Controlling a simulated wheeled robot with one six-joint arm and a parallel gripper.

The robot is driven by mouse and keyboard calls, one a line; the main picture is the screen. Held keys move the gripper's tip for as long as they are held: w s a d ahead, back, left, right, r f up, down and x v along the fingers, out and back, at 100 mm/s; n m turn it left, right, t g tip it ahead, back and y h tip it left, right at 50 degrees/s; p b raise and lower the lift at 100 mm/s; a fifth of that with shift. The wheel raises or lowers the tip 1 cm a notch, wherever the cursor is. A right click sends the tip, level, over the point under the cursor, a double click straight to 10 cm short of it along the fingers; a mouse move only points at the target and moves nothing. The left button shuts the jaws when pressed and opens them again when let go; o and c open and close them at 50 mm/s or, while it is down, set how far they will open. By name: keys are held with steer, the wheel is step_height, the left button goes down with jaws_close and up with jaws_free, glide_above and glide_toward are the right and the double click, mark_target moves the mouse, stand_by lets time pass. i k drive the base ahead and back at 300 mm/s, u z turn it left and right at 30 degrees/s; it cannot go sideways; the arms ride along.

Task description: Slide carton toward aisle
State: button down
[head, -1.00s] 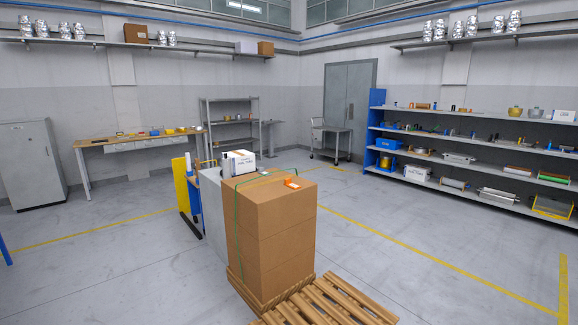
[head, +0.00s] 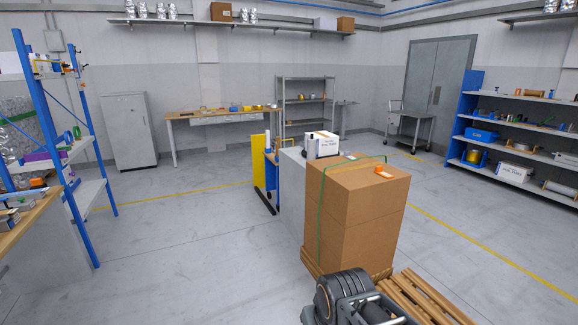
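A tall stack of brown cartons (head: 352,222) stands on a wooden pallet (head: 432,295), right of centre in the head view. A green strap runs over its top and down its left face. A small orange object (head: 383,171) and a pale label lie on its top. A smaller white carton (head: 322,145) with dark print and a brown top sits just behind the stack, by a grey block (head: 291,190). I cannot tell which carton the task means. Part of my dark arm shows at the bottom edge, before the pallet. My gripper's fingers are not visible.
A yellow panel (head: 258,161) and a blue stand (head: 272,172) are left of the grey block. Blue-framed shelving (head: 78,150) is at the left, stocked shelves (head: 520,140) at the right. Open floor with yellow lines (head: 478,249) lies on both sides of the stack.

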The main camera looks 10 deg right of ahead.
mark_target(328, 143)
steer(key=i, duration=4.7)
steer(key=z, duration=0.2)
